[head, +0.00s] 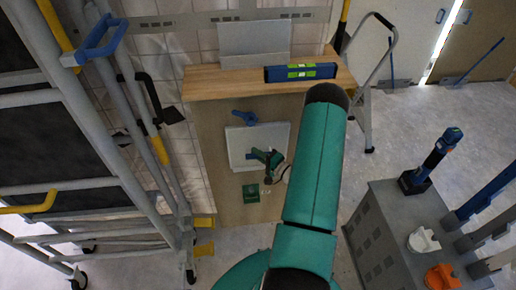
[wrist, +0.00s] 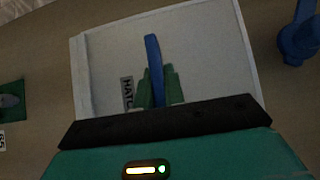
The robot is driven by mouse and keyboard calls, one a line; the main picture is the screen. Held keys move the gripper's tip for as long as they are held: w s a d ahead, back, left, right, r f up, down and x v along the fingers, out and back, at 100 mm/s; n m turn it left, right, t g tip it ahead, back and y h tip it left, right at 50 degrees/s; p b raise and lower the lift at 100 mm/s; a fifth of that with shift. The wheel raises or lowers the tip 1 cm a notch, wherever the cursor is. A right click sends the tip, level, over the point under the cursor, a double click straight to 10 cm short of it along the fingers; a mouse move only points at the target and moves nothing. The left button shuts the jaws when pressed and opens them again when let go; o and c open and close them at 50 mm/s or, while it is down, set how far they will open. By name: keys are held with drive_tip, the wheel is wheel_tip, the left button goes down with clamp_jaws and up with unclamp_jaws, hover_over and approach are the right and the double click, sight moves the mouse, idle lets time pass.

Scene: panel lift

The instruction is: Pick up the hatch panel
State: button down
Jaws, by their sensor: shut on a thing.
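The hatch panel (head: 241,142) is a white, roughly square plate on the front of a wooden cabinet. In the wrist view the panel (wrist: 205,55) fills the middle and carries a partly hidden label beginning "HATC" and a blue upright handle (wrist: 153,55). My gripper (wrist: 158,88) has its green fingers on both sides of this handle and is shut on it. In the head view my gripper (head: 265,158) is in front of the panel's middle, and my arm hides part of the cabinet. Whether the panel is clear of the cabinet front I cannot tell.
A blue knob-like part (head: 244,117) sits at the panel's upper edge. A green square (head: 251,192) is below it. A level (head: 300,72) lies on the wooden top (head: 215,82). Scaffolding (head: 120,130) stands left; a grey cabinet (head: 385,215) with tools stands right.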

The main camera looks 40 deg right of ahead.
sight(250, 143)
drive_tip(key=shift+r, duration=0.15)
drive_tip(key=shift+r, duration=1.5)
drive_tip(key=shift+s+d+r, duration=0.1)
drive_tip(key=shift+s+r, duration=0.1)
drive_tip(key=s+d, duration=0.2)
drive_tip(key=s, duration=1.5)
drive_tip(key=shift+s+d, duration=0.2)
drive_tip(key=shift+a, duration=0.1)
